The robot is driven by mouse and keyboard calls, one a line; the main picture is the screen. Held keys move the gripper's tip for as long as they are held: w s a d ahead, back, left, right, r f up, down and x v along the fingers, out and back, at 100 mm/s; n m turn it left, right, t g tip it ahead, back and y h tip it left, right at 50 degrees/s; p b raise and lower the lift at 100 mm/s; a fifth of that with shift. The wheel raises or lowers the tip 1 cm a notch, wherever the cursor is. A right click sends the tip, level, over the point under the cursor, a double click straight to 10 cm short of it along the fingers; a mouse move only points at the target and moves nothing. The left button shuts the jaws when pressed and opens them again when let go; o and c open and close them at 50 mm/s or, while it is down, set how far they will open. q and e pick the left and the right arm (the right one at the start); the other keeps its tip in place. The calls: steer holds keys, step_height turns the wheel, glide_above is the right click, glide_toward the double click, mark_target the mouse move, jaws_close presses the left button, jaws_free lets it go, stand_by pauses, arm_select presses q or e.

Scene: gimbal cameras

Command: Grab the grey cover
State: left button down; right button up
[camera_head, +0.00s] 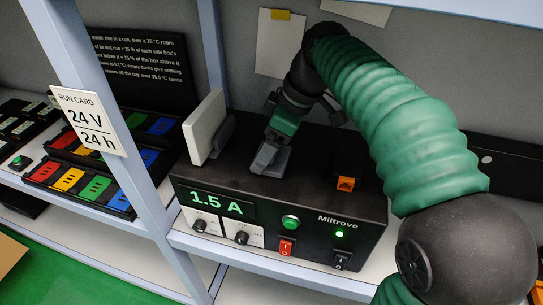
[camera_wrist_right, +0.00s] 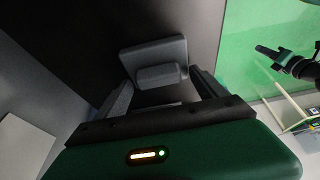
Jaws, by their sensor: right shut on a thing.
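The grey cover (camera_wrist_right: 150,50) is a flat plate with a raised block on it, in the right wrist view. My right gripper (camera_wrist_right: 160,84) has its two fingers on either side of that block and is shut on it. In the head view my right gripper (camera_head: 270,158) reaches down to the top of the black Miltrove power box (camera_head: 300,210). The grey cover blends with the grey fingers there, so its edges and any gap to the box are unclear.
A white panel (camera_head: 204,125) stands upright left of my right gripper. An orange socket (camera_head: 346,183) is on the box's top, to the right. A shelf post (camera_head: 110,110) with a run card (camera_head: 88,121) rises at left. Black trays with coloured blocks (camera_head: 70,180) lie beyond it.

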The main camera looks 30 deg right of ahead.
steer(key=c, duration=0.4)
